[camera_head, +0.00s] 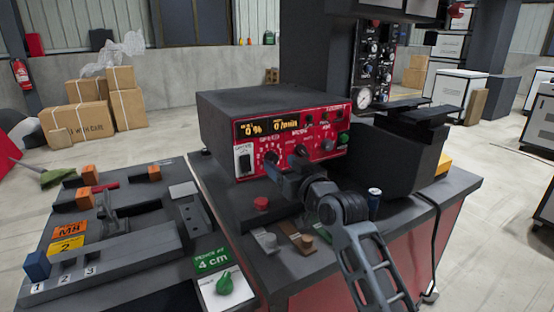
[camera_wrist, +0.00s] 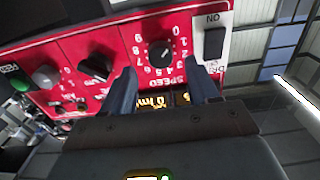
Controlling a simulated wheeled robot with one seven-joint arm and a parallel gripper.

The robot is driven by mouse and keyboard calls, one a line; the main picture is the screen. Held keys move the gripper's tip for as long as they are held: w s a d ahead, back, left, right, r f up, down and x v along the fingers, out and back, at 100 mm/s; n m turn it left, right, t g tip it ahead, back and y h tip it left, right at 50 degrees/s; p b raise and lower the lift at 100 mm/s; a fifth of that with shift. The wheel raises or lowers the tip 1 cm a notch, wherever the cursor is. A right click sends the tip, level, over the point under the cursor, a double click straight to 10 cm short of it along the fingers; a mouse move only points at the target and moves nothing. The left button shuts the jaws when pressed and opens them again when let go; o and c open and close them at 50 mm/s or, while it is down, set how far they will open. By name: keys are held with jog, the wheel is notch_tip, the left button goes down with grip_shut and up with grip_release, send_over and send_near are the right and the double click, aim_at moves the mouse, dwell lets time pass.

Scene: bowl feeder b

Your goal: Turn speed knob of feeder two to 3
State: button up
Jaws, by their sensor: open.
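The red control panel (camera_head: 325,150) is on the front of a dark box, with lit yellow readouts starting with 0. In the wrist view the black speed knob (camera_wrist: 160,53) sits in a ring of white numbers, with SPEED printed beside it, on the red panel (camera_wrist: 120,45). The exact number it points to is too small to tell. My gripper (camera_wrist: 162,71) is open, its two fingers apart, with the knob showing between and just beyond the tips. Nothing is between the fingers. In the head view my gripper (camera_head: 283,172) is close before the panel's lower left part.
A second black knob (camera_wrist: 95,68) and a rocker switch (camera_wrist: 213,43) flank the speed knob. Below the panel are a red button (camera_head: 262,203) and small levers (camera_head: 302,240). A blue can (camera_head: 375,198) stands right of my arm.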

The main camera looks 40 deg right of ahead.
aim_at(274, 159)
jog(key=shift+x, duration=1.55)
jog(key=c, duration=1)
